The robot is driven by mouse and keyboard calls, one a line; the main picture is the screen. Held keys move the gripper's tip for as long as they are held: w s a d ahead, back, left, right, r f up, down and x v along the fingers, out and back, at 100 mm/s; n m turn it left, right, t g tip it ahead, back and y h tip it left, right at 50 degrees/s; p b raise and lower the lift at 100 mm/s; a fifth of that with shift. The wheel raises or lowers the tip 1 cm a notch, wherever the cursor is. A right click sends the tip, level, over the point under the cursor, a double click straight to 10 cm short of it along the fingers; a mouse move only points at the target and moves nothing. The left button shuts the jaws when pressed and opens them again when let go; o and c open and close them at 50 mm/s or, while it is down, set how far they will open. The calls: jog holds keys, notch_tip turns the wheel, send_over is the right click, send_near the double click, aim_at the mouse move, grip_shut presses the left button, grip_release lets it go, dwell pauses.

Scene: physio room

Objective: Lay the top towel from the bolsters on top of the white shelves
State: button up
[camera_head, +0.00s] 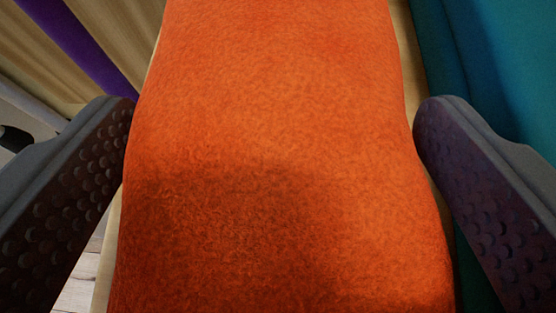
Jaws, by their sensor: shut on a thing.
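An orange towel (285,215) fills the middle of the view. My gripper (274,112) is shut on it, with one dark, studded finger pressed against each side. The towel's near end runs out of the bottom of the picture and its far end out of the top. A narrow beige strip (407,60) shows beneath the towel along its edges; I cannot tell what it belongs to. The white shelves cannot be made out in this view.
A teal padded surface (490,60) lies close along the right. A purple strip (75,40) and beige, curtain-like folds (35,50) show at upper left. A patch of pale plank floor (78,290) shows at lower left.

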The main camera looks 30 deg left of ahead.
jog(key=shift+f, duration=0.55)
jog(key=shift+f, duration=0.1)
jog(key=o, duration=0.9)
jog(key=shift+o, duration=0.2)
jog(key=shift+s+d+r, duration=0.2)
jog(key=shift+s+r, duration=0.1)
jog(key=p+v, duration=0.1)
jog(key=v, duration=1)
